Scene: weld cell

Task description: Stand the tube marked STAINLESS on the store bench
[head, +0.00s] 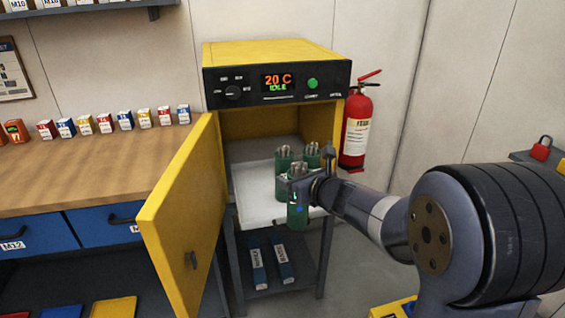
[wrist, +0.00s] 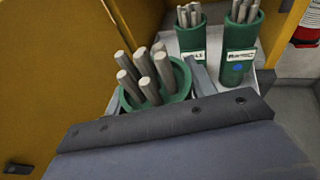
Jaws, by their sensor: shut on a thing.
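Three green tubes filled with grey rods show in the head view. My gripper (head: 299,184) is shut on the front tube (head: 297,212), which is upright at the front edge of the oven's pale tray (head: 256,190). I cannot tell whether it touches the tray. Its marking is not readable. The other two tubes, left (head: 283,160) and right (head: 312,156), stand behind it. In the wrist view the held tube (wrist: 160,98) is at the jaws. The two others, one (wrist: 193,42) and one with a blue dot (wrist: 238,70), have white labels too small to read.
The yellow oven (head: 277,52) has its door (head: 180,215) swung open on the left, between the tray and a wooden bench (head: 85,165). Several small coloured boxes line the bench's back; its front is clear. A fire extinguisher (head: 356,130) hangs right of the oven.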

